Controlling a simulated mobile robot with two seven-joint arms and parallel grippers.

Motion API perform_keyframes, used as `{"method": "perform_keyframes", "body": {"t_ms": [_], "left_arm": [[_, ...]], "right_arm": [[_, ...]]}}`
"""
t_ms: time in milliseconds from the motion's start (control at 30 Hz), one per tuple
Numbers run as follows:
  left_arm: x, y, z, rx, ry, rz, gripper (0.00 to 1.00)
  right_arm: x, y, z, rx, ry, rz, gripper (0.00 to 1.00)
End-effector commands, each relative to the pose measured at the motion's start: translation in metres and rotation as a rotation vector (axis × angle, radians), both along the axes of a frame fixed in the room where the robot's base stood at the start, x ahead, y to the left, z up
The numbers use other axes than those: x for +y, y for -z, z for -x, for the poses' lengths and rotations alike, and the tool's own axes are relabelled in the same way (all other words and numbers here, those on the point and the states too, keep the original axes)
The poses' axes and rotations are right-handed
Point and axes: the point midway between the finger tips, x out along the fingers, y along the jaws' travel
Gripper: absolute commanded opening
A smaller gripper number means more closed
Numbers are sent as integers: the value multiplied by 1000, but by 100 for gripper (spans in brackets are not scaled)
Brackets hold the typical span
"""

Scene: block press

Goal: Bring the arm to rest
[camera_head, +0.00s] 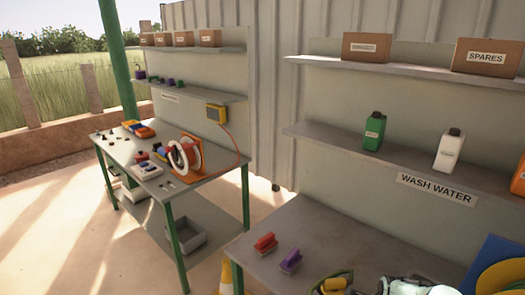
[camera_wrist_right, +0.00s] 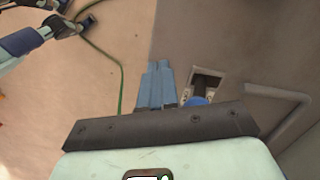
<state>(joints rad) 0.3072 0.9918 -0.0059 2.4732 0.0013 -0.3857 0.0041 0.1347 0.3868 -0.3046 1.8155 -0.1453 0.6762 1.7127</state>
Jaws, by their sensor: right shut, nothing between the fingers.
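My right gripper (camera_wrist_right: 158,68) shows in the right wrist view. Its blue fingers are together with nothing between them, over the edge between a pale floor and a dark grey surface. A pale arm with a dark end (camera_wrist_right: 72,24) is at the upper left of that view. It looks like my left arm, and its finger state is unclear. In the head view pale arm parts (camera_head: 415,287) show at the bottom right, over the near grey table (camera_head: 330,240); no fingers can be made out there.
A red block (camera_head: 265,243) and a purple block (camera_head: 290,261) lie on the near table. A blue and yellow round thing (camera_head: 495,265) is at its right. A shelf with a green bottle (camera_head: 374,131) and a white bottle (camera_head: 449,150) is above. A green cable (camera_wrist_right: 120,75) runs across the wrist view.

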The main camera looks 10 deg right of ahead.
Motion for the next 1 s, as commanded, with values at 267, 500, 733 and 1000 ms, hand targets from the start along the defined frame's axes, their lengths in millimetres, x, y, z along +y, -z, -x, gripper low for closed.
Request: {"method": "perform_keyframes", "body": {"t_ms": [267,500,733,1000], "left_arm": [[0,0,0,0,0,0,58],[0,0,0,0,0,0,58],[0,0,0,0,0,0,58],[0,0,0,0,0,0,45]], "right_arm": [[116,156,71,-30,-824,-72,0],[201,215,163,-146,-1414,-124,0],[232,223,205,-223,-1669,-126,0],[234,224,207,-232,-1693,-120,0]]}}
